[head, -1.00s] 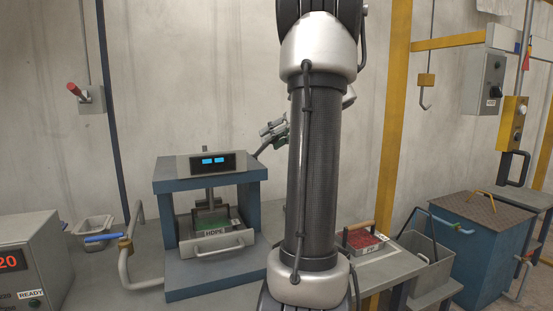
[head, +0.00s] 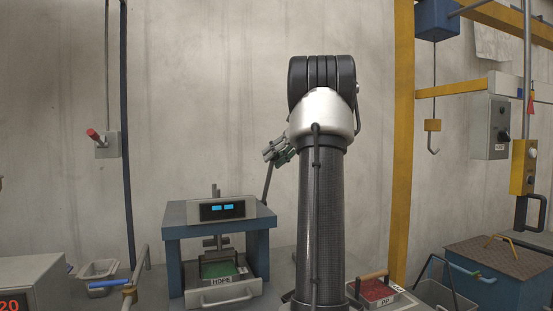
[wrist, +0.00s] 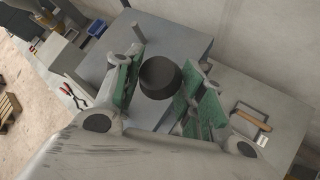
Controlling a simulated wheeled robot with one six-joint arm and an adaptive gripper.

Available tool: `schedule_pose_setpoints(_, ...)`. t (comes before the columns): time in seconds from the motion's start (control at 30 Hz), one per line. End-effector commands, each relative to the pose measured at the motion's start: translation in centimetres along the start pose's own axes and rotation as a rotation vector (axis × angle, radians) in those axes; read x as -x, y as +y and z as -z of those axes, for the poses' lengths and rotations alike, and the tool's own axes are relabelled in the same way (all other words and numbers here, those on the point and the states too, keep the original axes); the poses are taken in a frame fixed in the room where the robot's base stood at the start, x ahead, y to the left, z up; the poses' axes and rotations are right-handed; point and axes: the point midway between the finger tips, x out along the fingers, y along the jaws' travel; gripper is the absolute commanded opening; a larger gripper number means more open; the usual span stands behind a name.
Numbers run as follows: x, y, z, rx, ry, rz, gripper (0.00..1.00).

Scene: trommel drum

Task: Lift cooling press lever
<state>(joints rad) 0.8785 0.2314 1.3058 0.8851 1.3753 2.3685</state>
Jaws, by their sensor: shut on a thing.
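The cooling press (head: 176,222) is a blue frame with a lit display. Its dark lever (head: 267,184) rises steeply from the right side of the press. My gripper (head: 271,156) is at the lever's top end. In the wrist view its green-padded fingers (wrist: 158,88) are around the lever's round black knob (wrist: 161,74), shut on it. A grey press plate (head: 216,242) hangs above a tray labelled HDPE (head: 222,281) with green contents, inside the press. A rod stub (head: 214,190) sticks up above the press top.
My arm stands right of the press and hides part of the bench. A red-filled tray labelled PP (head: 377,290) is at its right. A yellow post (head: 402,150) and hanging hook (head: 433,140) are further right.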

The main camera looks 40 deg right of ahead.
Motion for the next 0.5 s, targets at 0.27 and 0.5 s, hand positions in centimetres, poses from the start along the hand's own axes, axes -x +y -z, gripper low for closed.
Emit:
schedule_pose_setpoints(0.27, -0.2, 0.48, -1.05, 0.011, -0.026, -0.003, 0.0)
schedule_pose_setpoints(0.5, -0.18, 0.45, -0.9, 0.009, -0.023, -0.004, 0.59)
